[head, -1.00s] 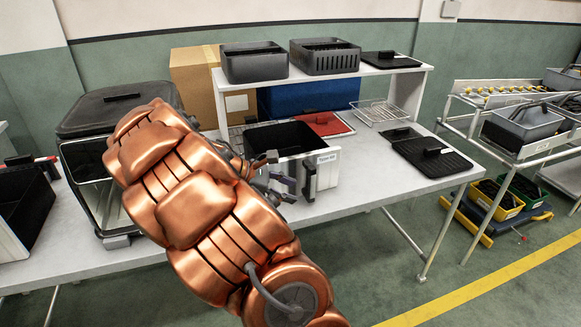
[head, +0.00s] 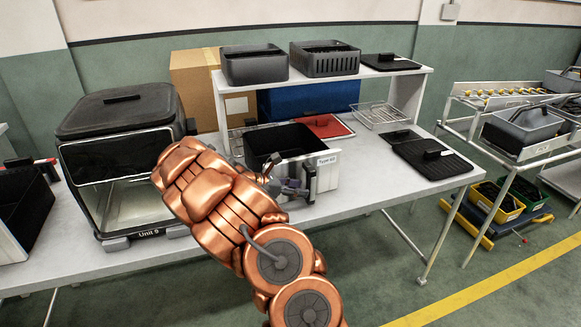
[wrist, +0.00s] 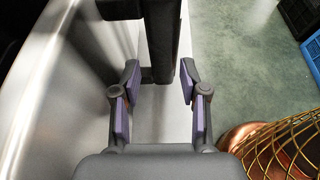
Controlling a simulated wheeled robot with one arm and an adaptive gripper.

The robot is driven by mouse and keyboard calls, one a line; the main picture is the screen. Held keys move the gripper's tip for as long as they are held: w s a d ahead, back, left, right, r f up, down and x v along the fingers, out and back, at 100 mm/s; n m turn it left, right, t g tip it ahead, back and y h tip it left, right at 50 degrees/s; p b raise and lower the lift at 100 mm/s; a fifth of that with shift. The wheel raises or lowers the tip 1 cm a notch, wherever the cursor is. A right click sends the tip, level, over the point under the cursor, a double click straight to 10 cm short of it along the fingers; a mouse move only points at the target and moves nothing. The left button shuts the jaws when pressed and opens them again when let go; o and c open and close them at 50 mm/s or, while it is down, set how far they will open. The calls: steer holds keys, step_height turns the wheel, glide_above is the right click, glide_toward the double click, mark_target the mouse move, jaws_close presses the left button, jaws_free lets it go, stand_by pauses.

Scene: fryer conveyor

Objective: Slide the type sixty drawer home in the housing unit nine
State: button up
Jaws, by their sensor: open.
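The type sixty drawer (head: 325,173), a black bin with a light front labelled "Type 60", sits on the table. Its dark upright handle (head: 309,181) is on the front. The housing unit nine (head: 118,113), dark with a clear window and a "Unit 9" label, stands on the table to the left. My gripper (head: 291,187) is at the drawer's front, by the handle. In the wrist view, my gripper (wrist: 160,82) is open, with its purple-padded fingers on either side of the handle bar (wrist: 160,40) and gaps showing. My arm hides part of the drawer and the housing's right side.
A raised shelf (head: 385,67) behind the drawer holds two dark bins and a black lid. Another bin (head: 22,215) is at far left.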

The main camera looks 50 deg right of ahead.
mark_target(311, 189)
steer(key=x, duration=0.1)
steer(key=p+x, duration=0.1)
steer(key=x, duration=0.1)
steer(key=shift+s+r, duration=0.1)
steer(key=shift+s, duration=0.2)
steer(key=shift+x, duration=0.85)
steer(key=shift+c, duration=0.3)
jaws_close()
